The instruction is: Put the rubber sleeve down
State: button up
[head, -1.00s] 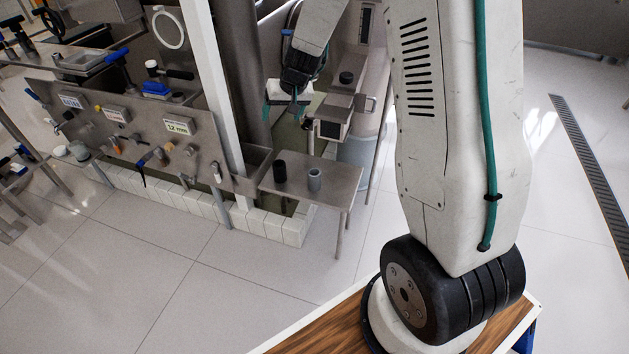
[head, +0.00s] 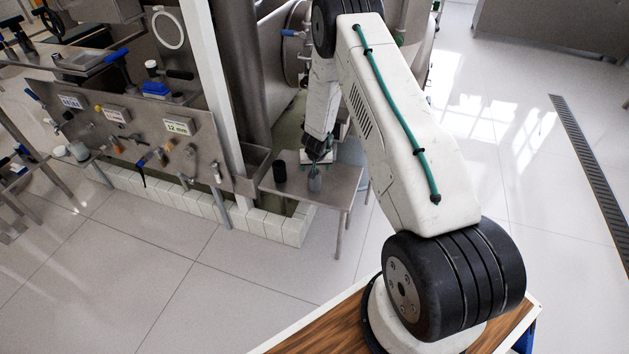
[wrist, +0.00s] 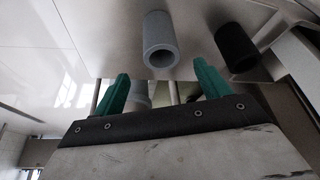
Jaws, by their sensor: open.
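A grey hollow sleeve (head: 315,185) and a black sleeve (head: 280,172) stand apart on a small steel table (head: 335,192). I cannot tell from the pictures which one is the rubber sleeve. The black sleeve (wrist: 237,50) lies beyond the right finger.
A steel panel (head: 120,125) with valves and labels stands left of the table. A white post (head: 215,90) rises between them. A low white tiled curb (head: 270,226) runs below. The floor in front is clear.

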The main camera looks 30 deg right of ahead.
jog(key=x, duration=0.4)
jog(key=shift+w+a+f, duration=0.1)
jog(key=c, duration=1.5)
